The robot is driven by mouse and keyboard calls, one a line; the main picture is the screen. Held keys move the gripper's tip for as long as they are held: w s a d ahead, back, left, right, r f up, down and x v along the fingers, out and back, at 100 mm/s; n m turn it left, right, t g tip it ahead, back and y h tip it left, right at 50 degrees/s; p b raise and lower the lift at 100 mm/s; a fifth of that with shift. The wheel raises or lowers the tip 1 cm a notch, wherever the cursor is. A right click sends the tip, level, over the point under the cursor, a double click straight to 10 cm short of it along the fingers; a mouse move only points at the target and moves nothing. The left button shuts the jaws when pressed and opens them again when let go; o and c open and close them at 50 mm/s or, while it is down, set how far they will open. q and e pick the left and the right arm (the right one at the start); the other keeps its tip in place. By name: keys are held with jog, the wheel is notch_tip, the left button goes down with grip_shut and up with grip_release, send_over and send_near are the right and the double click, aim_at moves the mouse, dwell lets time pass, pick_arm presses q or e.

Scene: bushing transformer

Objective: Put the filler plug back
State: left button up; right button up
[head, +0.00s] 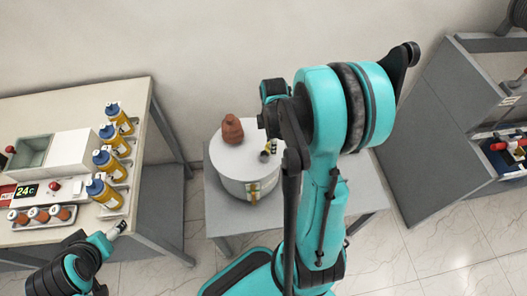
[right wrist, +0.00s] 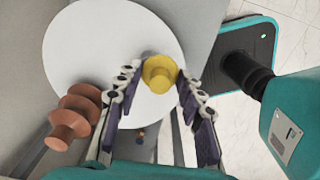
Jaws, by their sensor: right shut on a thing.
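The transformer is a white round tank (head: 238,166) on a grey table, with a ribbed brown bushing (head: 232,130) on its lid. In the right wrist view my right gripper (right wrist: 156,80) is shut on a yellow filler plug (right wrist: 159,72) near the lid's edge (right wrist: 110,45); the bushing (right wrist: 75,115) is at left. In the head view my right arm hides most of that gripper, and the plug shows only as a small yellow patch. Whether plug and neck touch is hidden. My left arm's end (head: 117,229) is at lower left, its jaws unclear.
A bench (head: 70,105) at left holds several yellow bottles (head: 113,158) with blue caps, a grey-white box and a display reading 24. The grey table (head: 215,215) has bare room around the tank. A grey cabinet (head: 430,150) stands at right.

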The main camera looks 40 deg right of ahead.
jog(key=shift+w+a+f+b, duration=0.2)
jog(key=shift+w+f+b, duration=0.2)
jog(key=shift+f, duration=0.55)
jog(key=shift+w+a+f+b, duration=0.2)
jog(key=shift+w+f+b, duration=0.15)
jog(key=shift+f, duration=0.55)
jog(key=shift+w+a+f+b, duration=0.2)
jog(key=shift+w+f+b, duration=0.2)
jog(key=shift+f, duration=0.55)
jog(key=shift+s, duration=0.1)
jog(key=shift+f, duration=0.1)
jog(key=o, duration=1)
jog(key=shift+o, duration=0.2)
